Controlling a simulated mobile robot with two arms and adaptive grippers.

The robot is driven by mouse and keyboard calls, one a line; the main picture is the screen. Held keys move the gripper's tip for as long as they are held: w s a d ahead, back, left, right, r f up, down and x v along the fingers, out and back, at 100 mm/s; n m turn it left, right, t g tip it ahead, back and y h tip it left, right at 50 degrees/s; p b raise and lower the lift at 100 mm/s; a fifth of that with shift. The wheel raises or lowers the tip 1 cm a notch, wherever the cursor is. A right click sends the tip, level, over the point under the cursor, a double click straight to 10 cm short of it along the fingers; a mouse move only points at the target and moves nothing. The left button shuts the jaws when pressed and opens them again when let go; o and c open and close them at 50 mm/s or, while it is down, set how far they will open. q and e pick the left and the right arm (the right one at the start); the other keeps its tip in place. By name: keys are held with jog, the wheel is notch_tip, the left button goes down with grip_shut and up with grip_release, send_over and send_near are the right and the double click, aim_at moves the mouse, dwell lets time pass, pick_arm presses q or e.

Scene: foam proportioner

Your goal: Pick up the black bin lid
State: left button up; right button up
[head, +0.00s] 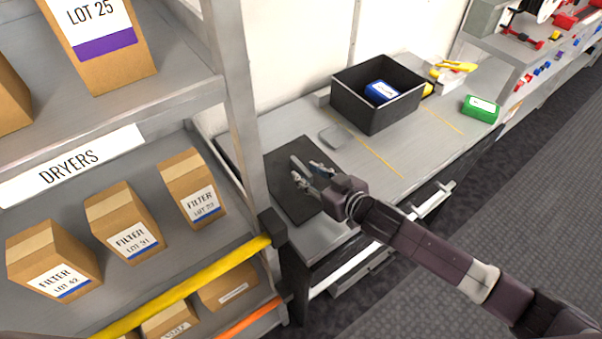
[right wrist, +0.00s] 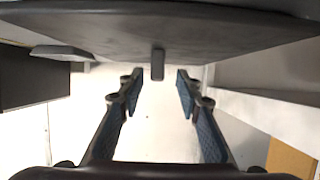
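The black bin lid (head: 284,190) lies flat on the grey workbench, in the middle of the head view. In the right wrist view the lid (right wrist: 150,35) spans the top of the picture, and a small dark knob (right wrist: 157,63) sticks out from it. My right gripper (head: 305,172) is over the lid, fingers apart and empty. In the right wrist view its fingers (right wrist: 158,92) point at the lid with the knob in line between them. A gap to the knob seems to remain. My left gripper is not in view.
An open black bin (head: 360,110) with a blue-labelled item (head: 381,92) inside stands farther along the workbench. A small grey plate (head: 335,137) lies between bin and lid. A shelf post (head: 248,130) and boxed filters (head: 192,188) stand left.

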aim_at(304, 169)
jog(key=x, duration=0.3)
jog(key=shift+w+d+r+p, duration=0.1)
jog(key=shift+w+r+p, duration=0.1)
jog(key=shift+r+p, duration=0.1)
jog(key=shift+w+a+f, duration=0.25)
jog(key=shift+w+f, duration=0.05)
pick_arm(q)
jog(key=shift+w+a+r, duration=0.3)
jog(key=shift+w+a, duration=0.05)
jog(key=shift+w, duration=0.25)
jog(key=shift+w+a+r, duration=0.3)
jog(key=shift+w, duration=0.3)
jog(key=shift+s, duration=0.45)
pick_arm(e)
grip_shut()
